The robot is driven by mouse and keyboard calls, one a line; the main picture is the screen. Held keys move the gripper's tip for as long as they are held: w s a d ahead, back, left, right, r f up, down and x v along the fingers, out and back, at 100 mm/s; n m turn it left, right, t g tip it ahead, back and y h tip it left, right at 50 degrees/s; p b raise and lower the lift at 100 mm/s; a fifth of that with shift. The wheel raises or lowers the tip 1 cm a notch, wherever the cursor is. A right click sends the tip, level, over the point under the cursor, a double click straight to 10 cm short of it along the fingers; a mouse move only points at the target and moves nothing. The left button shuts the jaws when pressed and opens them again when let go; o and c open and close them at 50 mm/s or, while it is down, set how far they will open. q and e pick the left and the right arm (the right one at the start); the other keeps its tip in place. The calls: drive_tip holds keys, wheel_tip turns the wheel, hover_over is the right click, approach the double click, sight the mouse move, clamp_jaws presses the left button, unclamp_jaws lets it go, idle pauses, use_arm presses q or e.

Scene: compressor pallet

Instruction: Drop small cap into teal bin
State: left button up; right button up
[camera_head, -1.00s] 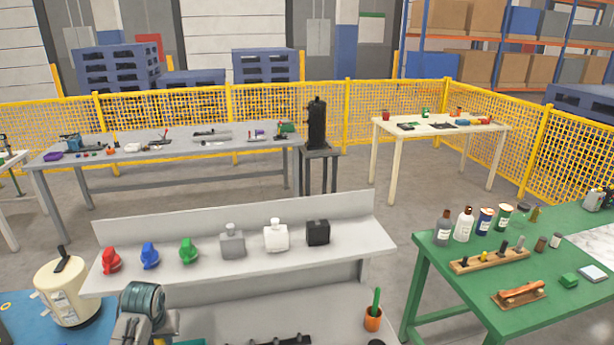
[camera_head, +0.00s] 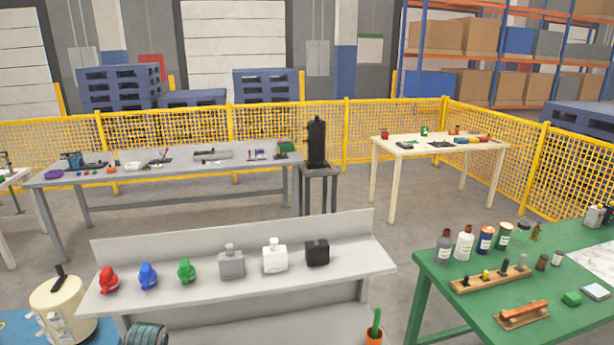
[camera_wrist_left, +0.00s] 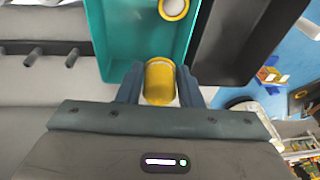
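In the left wrist view, my left gripper (camera_wrist_left: 160,88) is shut on a small yellow cap (camera_wrist_left: 159,80), with a dark finger on each side of it. The teal bin (camera_wrist_left: 112,35) lies just beyond the fingertips, and the cap overlaps its near edge in the picture. I cannot tell the cap's height above the bin. A yellow ring-shaped piece with a pale centre (camera_wrist_left: 173,8) shows inside the bin, cut off by the top edge. Neither gripper nor the teal bin can be made out in the head view; my right gripper is not in view.
A black bin (camera_wrist_left: 240,40) stands right beside the teal bin. A dark rack with pegs (camera_wrist_left: 40,48) is at the left. In the head view, a grey shelf (camera_head: 350,265) carries coloured knobs and bottles; a green table (camera_head: 450,310) stands right. A dark ribbed round thing (camera_head: 147,335) shows at the bottom.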

use_arm(q)
drive_tip(key=o, duration=0.3)
drive_tip(key=shift+o, duration=0.2)
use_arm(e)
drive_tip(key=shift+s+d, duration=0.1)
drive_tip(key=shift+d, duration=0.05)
use_arm(q)
drive_tip(key=shift+r, duration=0.1)
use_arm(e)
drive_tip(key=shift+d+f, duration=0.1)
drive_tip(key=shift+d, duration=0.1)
